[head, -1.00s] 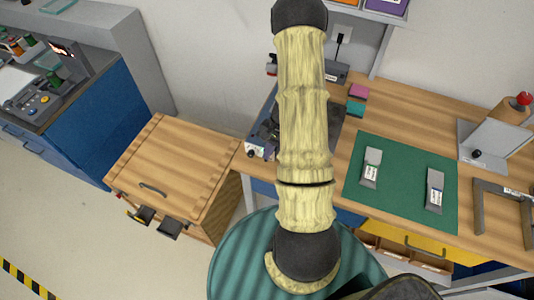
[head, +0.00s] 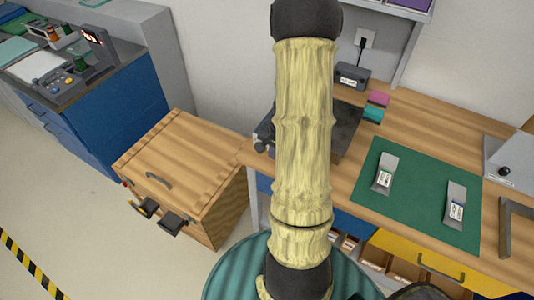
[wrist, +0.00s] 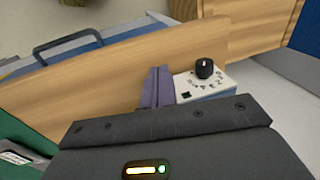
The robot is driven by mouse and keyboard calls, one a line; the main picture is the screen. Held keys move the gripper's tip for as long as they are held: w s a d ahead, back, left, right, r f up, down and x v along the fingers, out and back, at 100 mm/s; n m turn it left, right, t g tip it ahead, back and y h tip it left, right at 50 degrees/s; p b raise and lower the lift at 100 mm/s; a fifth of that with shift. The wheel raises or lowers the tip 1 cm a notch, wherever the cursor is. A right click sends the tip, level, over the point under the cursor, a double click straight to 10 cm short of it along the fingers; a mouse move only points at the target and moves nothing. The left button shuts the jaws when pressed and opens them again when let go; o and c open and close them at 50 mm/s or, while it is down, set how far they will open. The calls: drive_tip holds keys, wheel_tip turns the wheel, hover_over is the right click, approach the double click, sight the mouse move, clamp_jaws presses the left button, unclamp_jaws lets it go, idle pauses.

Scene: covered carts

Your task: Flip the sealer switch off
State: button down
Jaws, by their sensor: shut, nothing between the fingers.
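The sealer (head: 346,132) sits on the wooden bench, mostly hidden behind my arm in the head view; its dark body shows on both sides of the arm. In the wrist view its white control panel (wrist: 215,82) shows a black round knob (wrist: 204,68) and printed marks. A small dark patch on the panel beside my fingers may be the switch; its position is unclear. My gripper (wrist: 158,85) is shut and empty, its purple fingers close beside the panel's left edge. I cannot tell whether they touch it. In the head view the gripper is hidden by the arm.
A green mat (head: 418,226) with two labelled pouches lies on the bench to the right. A wooden-lidded cart (head: 185,150) stands left of the bench. A small black box (head: 352,76) is by the wall, with pink and teal blocks nearby.

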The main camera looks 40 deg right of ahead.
drive_tip(key=shift+d, duration=0.1)
drive_tip(key=shift+d+p, duration=0.15)
drive_tip(key=shift+p, duration=0.15)
drive_tip(key=shift+r, duration=0.1)
drive_tip(key=shift+w+d+r+p, duration=0.15)
drive_tip(key=shift+w+d+p, duration=0.2)
drive_tip(key=shift+d, duration=0.3)
drive_tip(key=shift+s+a+r+p, duration=0.1)
drive_tip(key=shift+r+p, duration=0.2)
drive_tip(key=shift+r, duration=0.2)
drive_tip(key=s+a+r+p, duration=0.1)
drive_tip(key=s+a+r, duration=0.2)
drive_tip(key=r, duration=0.8)
drive_tip(key=shift+s+a+r+p, duration=0.2)
drive_tip(key=shift+s+r+p, duration=0.15)
drive_tip(key=shift+s, duration=0.45)
